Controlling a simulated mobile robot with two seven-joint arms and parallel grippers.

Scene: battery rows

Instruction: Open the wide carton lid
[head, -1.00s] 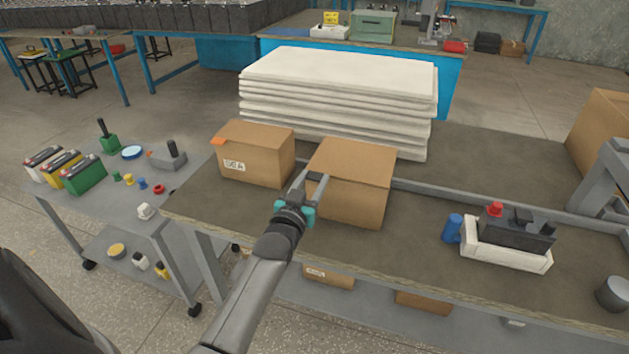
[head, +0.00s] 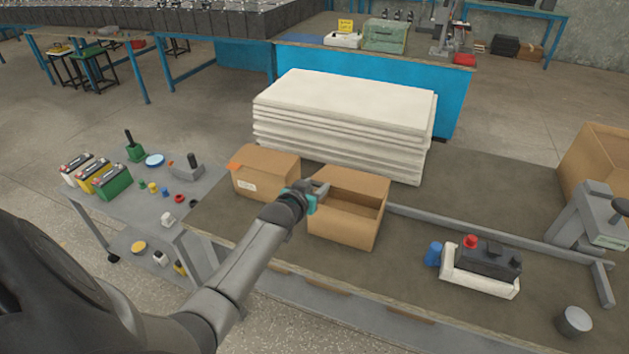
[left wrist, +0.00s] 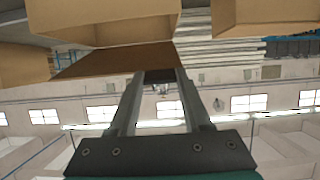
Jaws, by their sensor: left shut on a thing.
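The wide carton (head: 345,228) stands on the brown worktop, and its top is open, with the inside showing. My left gripper (head: 318,188) is at the carton's upper left edge. In the left wrist view its fingers (left wrist: 158,76) are shut on the edge of a brown cardboard flap, the carton lid (left wrist: 105,63). In the head view the lid is hard to make out behind the gripper. My right gripper is not in view.
A smaller carton (head: 265,177) with an orange mark stands just left of the wide carton. A stack of white sheets (head: 340,125) lies behind. A white tray with a dark battery (head: 487,258) and a blue cylinder (head: 433,254) are to the right. A cart (head: 150,205) stands left.

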